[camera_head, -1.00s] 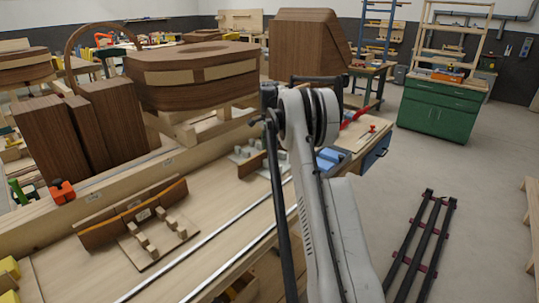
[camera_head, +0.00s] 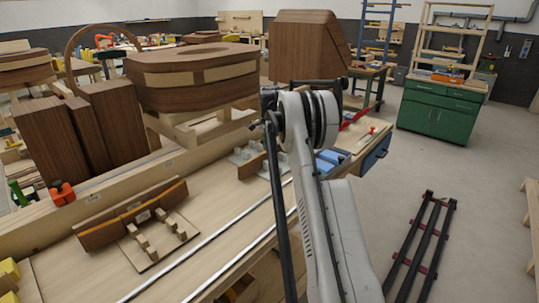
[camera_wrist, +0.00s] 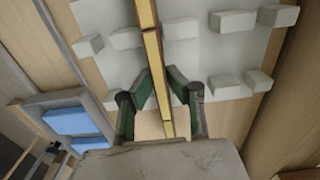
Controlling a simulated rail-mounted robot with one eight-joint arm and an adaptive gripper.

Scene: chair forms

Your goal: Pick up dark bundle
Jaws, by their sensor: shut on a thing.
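In the wrist view, my gripper (camera_wrist: 159,80) is shut on a thin upright strip, the dark bundle (camera_wrist: 153,50), which shows brown faces and a yellowish edge. One finger lies on each side of it. The bundle stands between two rows of pale blocks (camera_wrist: 180,28) on a light plate. In the head view, a brown piece that looks like the bundle (camera_head: 249,167) shows by the pale block form, partly hidden behind my arm. My gripper is hidden there.
A second form with wooden blocks (camera_head: 154,236) and curved brown strips (camera_head: 130,215) lies on the bench at left front. Blue blocks (camera_head: 331,159) lie right of my arm. Tall brown boxes (camera_head: 58,140) stand behind. A green cabinet (camera_head: 438,108) stands back right.

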